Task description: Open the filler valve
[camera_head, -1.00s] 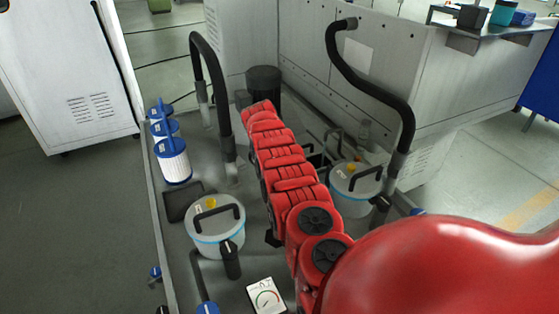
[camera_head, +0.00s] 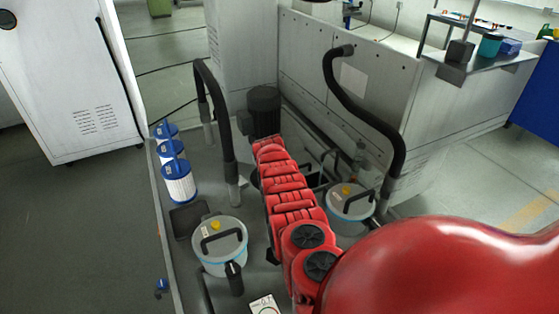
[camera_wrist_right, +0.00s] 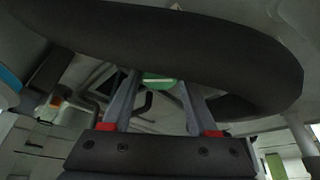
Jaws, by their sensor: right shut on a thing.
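I cannot tell from the picture whether the green part belongs to the filler valve. No part clearly recognisable as the filler valve shows in the head view.
In the head view, two black hoop handles (camera_head: 226,130) (camera_head: 378,125) stand on the grey unit. Open floor lies left.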

